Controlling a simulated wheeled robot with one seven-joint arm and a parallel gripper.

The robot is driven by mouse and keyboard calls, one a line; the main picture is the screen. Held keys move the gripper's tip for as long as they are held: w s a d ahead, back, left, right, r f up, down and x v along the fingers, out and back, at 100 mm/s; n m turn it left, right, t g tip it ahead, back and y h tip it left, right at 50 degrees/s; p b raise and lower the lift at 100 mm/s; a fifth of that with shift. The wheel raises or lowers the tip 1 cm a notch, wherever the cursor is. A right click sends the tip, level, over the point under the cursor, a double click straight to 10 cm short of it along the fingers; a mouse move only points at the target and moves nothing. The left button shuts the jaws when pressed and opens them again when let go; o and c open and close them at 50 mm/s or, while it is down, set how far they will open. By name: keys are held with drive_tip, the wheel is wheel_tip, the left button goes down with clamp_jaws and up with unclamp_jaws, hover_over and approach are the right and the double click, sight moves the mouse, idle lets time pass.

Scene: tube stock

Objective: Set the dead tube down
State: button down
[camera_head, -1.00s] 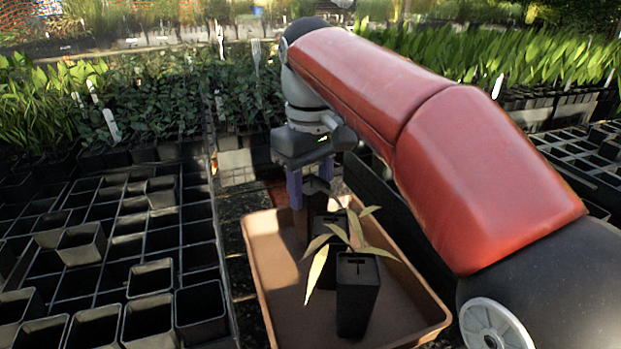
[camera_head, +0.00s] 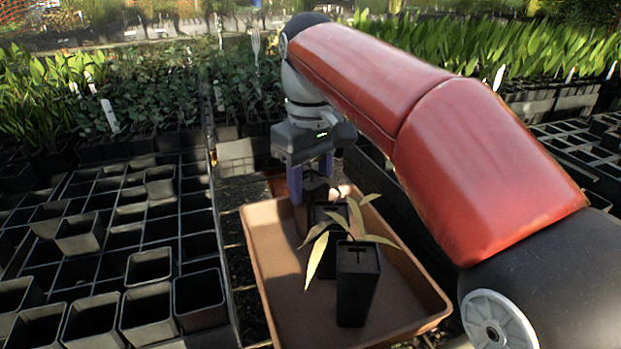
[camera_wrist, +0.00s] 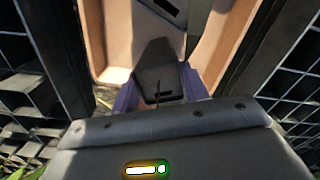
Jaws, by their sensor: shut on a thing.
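My gripper (camera_head: 311,180) is shut on a black tube (camera_head: 316,187), which is upright over the far end of a brown tray (camera_head: 404,300). In the wrist view the held tube (camera_wrist: 158,66) sits between the purple fingers, with the tray (camera_wrist: 116,30) around it. I cannot tell whether its base touches the tray floor. No plant shows in the held tube. Two more black tubes stand in the tray: a near one (camera_head: 357,290) and one behind it (camera_head: 330,212), partly hidden. Narrow yellowish leaves (camera_head: 318,255) spread around these two.
A black grid rack (camera_head: 110,240) with several empty pots is on the left, close to the tray. Another grid rack (camera_head: 580,160) is on the right. Leafy potted stock stands behind. The tray's near floor is clear around the near tube.

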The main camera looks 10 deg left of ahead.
drive_tip(key=shift+f, duration=0.1)
drive_tip(key=c, duration=0.7)
unclamp_jaws()
drive_tip(key=shift+o, duration=0.2)
